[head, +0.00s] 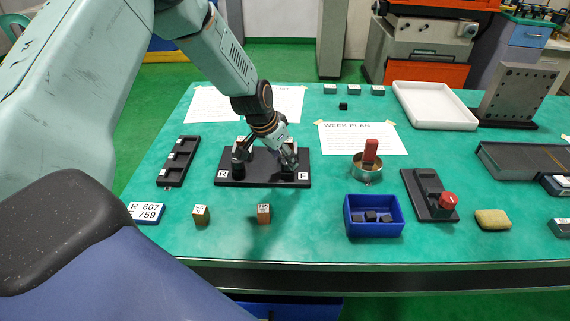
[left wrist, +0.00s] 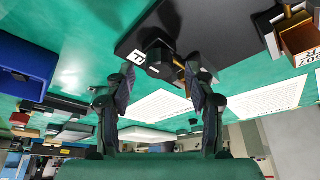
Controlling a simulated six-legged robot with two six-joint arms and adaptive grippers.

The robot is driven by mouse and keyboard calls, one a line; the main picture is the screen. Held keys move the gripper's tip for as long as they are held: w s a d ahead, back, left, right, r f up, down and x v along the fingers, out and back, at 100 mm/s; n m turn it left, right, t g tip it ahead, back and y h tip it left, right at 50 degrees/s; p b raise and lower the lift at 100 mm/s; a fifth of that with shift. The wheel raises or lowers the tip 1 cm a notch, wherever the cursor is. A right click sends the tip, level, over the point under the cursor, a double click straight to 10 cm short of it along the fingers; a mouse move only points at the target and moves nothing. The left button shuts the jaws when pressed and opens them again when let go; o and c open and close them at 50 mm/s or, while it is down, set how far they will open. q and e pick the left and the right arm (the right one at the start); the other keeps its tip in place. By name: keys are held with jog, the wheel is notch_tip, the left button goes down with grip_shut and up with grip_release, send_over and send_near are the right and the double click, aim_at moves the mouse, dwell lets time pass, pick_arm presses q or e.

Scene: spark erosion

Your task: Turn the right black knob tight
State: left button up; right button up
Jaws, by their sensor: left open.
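A black base plate (head: 262,176) lies on the green table, with a black knob at each end. The right black knob (head: 288,173) stands beside a small white letter label (head: 303,175) and is partly covered by my left gripper (head: 287,158). The left knob (head: 238,171) stands near a label marked R. In the left wrist view, a dark knob (left wrist: 160,61) with a brass-coloured part beside it shows between the spread fingertips of my left gripper (left wrist: 160,84). The jaws are open; I cannot tell whether either finger touches the knob. My right gripper is not in view.
A blue bin (head: 374,229) with dark pieces, a round tin (head: 366,176) with a red item and a red-button box (head: 430,196) stand to the right. Two small cubes (head: 201,216) (head: 264,214) lie in front. A slotted black tray (head: 178,162) is left of the plate.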

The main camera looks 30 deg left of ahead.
pick_arm(q)
jog(key=shift+x, duration=0.9)
jog(key=shift+d+r, duration=0.1)
jog(key=shift+r, duration=0.05)
